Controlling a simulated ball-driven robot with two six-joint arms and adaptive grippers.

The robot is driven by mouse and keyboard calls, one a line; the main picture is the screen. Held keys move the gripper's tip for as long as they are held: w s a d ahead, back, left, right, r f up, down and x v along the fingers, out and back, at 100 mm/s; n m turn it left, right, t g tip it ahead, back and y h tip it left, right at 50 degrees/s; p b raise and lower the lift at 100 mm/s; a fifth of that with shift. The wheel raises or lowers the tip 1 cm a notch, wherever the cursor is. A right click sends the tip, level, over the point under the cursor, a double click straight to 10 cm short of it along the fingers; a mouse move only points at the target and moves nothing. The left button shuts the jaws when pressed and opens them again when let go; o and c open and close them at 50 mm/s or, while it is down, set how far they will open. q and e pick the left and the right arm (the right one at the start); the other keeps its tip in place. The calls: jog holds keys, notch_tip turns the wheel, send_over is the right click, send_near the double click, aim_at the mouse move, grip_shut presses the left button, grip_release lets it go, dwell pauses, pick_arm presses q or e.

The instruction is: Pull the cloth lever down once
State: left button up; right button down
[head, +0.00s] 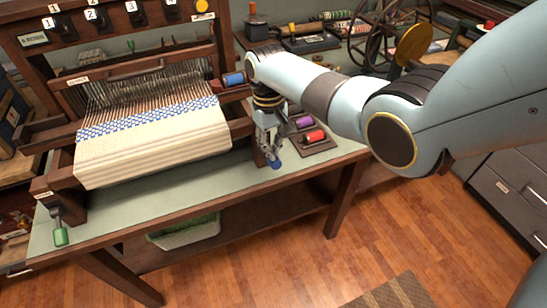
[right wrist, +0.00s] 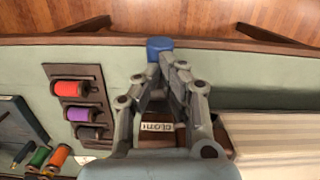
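The loom (head: 150,120) stands on the table with white and blue cloth on it. The cloth lever has a blue grip end (head: 275,164) and sits at the loom's front right corner. In the right wrist view its blue end (right wrist: 158,45) shows just past my fingertips, and its "CLOTH" label (right wrist: 160,127) shows between the finger links. My right gripper (head: 267,140) is at the lever, its fingers close together around the shaft (right wrist: 165,72). The fingers hide most of the shaft. My left gripper is out of view.
A green-handled lever (head: 60,235) hangs at the loom's front left. A spinning wheel (head: 385,35) stands farther back.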

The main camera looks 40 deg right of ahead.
notch_tip(320, 180, down, 3)
jog(key=shift+r+b, duration=0.1)
jog(key=shift+b, duration=0.9)
jog(key=shift+w+d+r+b, duration=0.1)
jog(key=shift+w+r+b, duration=0.1)
jog(key=shift+w+b, duration=0.3)
jog(key=shift+w+d+r+b, duration=0.1)
jog(key=shift+w+r+b, duration=0.1)
jog(key=shift+w, duration=0.5)
jog(key=shift+w+r, duration=0.15)
jog(key=shift+r, duration=0.1)
jog(key=shift+w+r, duration=0.1)
jog(key=shift+r, duration=0.05)
jog(key=shift+w, duration=0.2)
notch_tip(320, 180, up, 12)
jog(key=w, duration=0.1)
